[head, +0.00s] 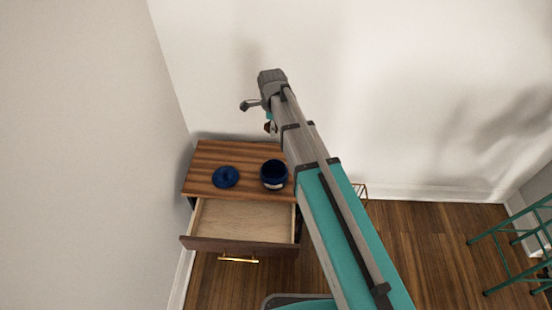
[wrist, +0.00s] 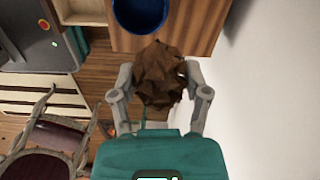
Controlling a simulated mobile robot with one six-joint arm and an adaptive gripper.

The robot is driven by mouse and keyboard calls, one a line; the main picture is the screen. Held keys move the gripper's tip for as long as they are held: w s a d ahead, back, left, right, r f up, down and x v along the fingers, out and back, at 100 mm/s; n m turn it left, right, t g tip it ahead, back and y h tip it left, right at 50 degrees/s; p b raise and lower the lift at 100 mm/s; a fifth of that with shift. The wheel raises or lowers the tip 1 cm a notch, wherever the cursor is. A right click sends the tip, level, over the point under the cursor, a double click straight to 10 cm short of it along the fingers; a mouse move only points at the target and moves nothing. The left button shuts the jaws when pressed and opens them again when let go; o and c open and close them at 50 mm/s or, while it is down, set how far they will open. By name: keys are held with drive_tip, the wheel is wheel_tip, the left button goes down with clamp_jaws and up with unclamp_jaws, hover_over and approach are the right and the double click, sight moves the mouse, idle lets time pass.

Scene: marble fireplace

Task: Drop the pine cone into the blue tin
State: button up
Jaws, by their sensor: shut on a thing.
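The brown pine cone (wrist: 160,76) is held between the fingers of my gripper (wrist: 160,88) in the wrist view. In the head view, my arm hides most of the gripper, and only a small brown bit of the cone (head: 268,127) shows. The open blue tin (head: 273,175) stands on the wooden top of a small cabinet (head: 205,160). It also shows in the wrist view (wrist: 140,14), just beyond the cone and cut by the top edge. A round blue lid (head: 226,177) lies on the cabinet to the left of the tin.
The cabinet's drawer (head: 240,221) is pulled out and its visible inside is empty. White walls stand close behind and left of the cabinet. A green metal stand (head: 515,245) is at the far right. A dark-seated chair (wrist: 52,138) shows in the wrist view.

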drive_tip(key=s+f+m+b, duration=0.1)
drive_tip(key=s+f+b, duration=0.3)
drive_tip(key=f+b, duration=0.2)
wheel_tip(320, 180, down, 2)
drive_tip(key=shift+d+f+m+b, duration=0.1)
drive_tip(key=shift+d+m+b, duration=0.2)
drive_tip(key=shift+b, duration=0.1)
drive_tip(key=b, duration=1.1)
approach(274, 168)
drive_tip(key=s+f, duration=0.4)
drive_tip(key=s, duration=0.1)
drive_tip(key=o, duration=0.9)
drive_tip(key=shift+r, duration=0.1)
wheel_tip(274, 168, up, 7)
drive_tip(key=p, duration=0.7)
